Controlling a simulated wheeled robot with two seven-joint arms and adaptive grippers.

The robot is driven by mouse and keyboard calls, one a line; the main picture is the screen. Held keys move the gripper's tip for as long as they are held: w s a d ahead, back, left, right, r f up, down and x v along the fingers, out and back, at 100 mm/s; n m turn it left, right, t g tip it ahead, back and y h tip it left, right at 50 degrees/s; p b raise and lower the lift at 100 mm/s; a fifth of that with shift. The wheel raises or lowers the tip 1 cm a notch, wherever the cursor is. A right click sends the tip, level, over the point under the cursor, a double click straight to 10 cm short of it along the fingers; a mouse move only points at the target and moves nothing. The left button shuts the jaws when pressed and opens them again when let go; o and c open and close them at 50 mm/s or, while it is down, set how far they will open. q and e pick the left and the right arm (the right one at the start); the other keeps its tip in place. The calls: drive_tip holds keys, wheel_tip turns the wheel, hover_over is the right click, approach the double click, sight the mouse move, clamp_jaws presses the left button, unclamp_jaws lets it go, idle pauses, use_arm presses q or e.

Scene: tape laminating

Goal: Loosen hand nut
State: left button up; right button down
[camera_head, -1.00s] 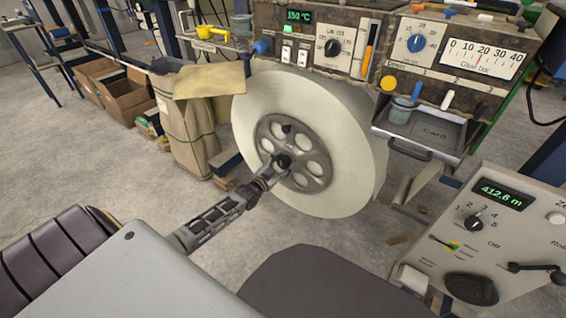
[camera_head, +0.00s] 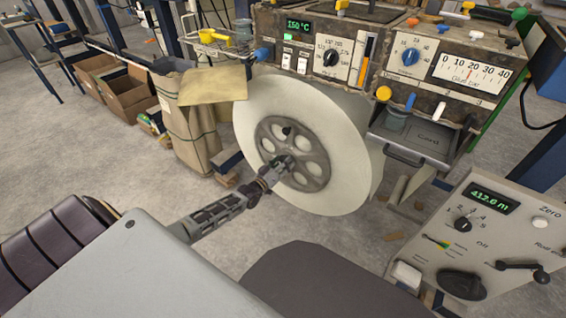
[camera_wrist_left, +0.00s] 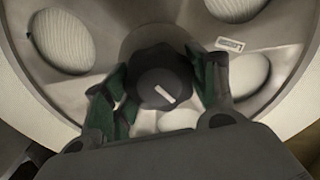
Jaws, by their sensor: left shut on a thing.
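The hand nut (camera_wrist_left: 165,85) is a dark lobed knob with a pale line on its face. It sits at the hub of the grey spoked flange (camera_wrist_left: 115,72) of a large cream tape roll (camera_head: 345,150). My left gripper (camera_wrist_left: 160,92) has its green-padded fingers on both sides of the nut, shut on it. In the head view the left gripper (camera_head: 280,166) reaches the hub from the lower left and hides most of the nut. My right gripper is not in view.
The machine panel with a dial (camera_head: 330,58) and a metal drawer (camera_head: 415,142) stands above and right of the roll. A control box (camera_head: 490,225) is at the lower right. Paper sacks (camera_head: 187,120) and cardboard boxes (camera_head: 120,100) stand left on the floor.

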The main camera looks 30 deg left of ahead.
use_arm(q)
drive_tip(key=n, duration=0.8)
drive_tip(key=shift+f, duration=0.1)
drive_tip(key=shift+n+b, duration=0.3)
drive_tip(key=shift+n, duration=1.6)
drive_tip(key=shift+n+b, duration=0.4)
drive_tip(key=shift+n, duration=0.2)
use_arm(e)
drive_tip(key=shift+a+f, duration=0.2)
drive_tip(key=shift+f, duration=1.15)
use_arm(q)
drive_tip(key=o, duration=1)
drive_tip(key=shift+o, duration=0.2)
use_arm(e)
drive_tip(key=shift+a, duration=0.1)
